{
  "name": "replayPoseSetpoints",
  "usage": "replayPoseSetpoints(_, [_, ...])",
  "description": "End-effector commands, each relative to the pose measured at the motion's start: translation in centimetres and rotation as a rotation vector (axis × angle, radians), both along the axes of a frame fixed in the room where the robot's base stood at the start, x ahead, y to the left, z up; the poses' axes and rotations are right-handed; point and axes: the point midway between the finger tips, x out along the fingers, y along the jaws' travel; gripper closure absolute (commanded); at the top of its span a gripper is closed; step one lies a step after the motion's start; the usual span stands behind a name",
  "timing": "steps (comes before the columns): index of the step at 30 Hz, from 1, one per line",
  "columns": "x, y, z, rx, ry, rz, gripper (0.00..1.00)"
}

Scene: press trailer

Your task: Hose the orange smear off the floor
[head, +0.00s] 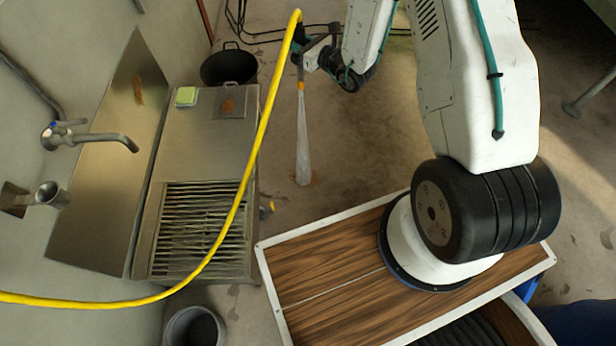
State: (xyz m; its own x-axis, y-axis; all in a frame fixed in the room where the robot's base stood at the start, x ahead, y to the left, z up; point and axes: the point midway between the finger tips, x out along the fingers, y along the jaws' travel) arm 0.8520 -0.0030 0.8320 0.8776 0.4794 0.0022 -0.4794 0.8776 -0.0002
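My gripper (306,57) is at the top middle of the head view, above the floor. It seems to hold the end of the yellow hose (259,130), where a dark wand with an orange tip (300,85) points down. The fingers are small and dark, but they look closed around the wand. A whitish cone of water spray (303,140) runs from the tip down to the floor. A small orange smear (316,181) shows on the floor at the foot of the spray, mostly to its right. The spray covers part of that spot.
A steel counter (205,150) with a slatted drain grate (203,230) stands left of the spray. A black pan (229,67) and a green-yellow sponge (186,96) are at its back. The hose arcs over the counter. A grey bucket (195,328) stands at the bottom. Floor right of the spray is clear.

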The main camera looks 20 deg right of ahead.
Motion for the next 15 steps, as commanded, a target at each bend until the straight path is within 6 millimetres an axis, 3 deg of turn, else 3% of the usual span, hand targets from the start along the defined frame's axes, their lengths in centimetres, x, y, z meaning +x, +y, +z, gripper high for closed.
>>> replayPoseSetpoints(15, [1.0, 3.1, 0.0, 0.001, -0.002, 0.002, 0.92])
